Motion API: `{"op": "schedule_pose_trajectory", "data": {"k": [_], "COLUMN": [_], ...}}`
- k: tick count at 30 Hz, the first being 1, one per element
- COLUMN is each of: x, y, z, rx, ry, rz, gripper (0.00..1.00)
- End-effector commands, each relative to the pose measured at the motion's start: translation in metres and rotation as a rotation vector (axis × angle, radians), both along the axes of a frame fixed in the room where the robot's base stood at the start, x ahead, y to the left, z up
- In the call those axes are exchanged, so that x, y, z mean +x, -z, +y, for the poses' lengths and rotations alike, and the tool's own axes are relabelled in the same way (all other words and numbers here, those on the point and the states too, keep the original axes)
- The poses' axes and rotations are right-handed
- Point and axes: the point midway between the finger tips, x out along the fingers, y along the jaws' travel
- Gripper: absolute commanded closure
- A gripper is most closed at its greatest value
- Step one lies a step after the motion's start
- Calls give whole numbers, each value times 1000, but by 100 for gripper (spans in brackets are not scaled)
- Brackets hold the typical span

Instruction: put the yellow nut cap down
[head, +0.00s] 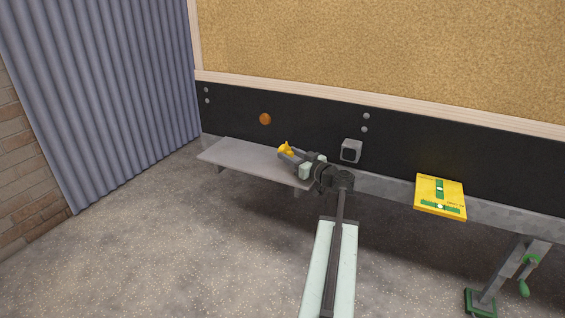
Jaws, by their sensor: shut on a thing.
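The yellow nut cap (285,148) is a small bright cone-like piece at the tip of my gripper (287,152). My gripper is shut on it, near the right part of a grey step (236,158) fixed low on the trailer's side. The cap appears over the step's back edge, in front of the black panel. I cannot tell whether it touches the step. The fingertips are small in view and partly hidden by the cap.
A black panel (310,130) carries an orange round reflector (265,119) and a grey square socket (351,151). A yellow box (440,197) with green marks is at right, above a jack leg with a green handle (524,288). The step's left part is bare.

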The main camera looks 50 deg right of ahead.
Motion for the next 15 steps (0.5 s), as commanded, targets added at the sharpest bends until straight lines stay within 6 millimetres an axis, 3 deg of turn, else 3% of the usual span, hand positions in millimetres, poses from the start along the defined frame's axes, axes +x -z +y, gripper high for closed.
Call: {"op": "schedule_pose_trajectory", "data": {"k": [1,3,15], "x": [-4,-3,3], "y": [23,32,34], "z": [-3,-3,3], "rx": [0,0,0], "ry": [6,5,-6], "rz": [0,0,0], "gripper": [100,100,100]}}
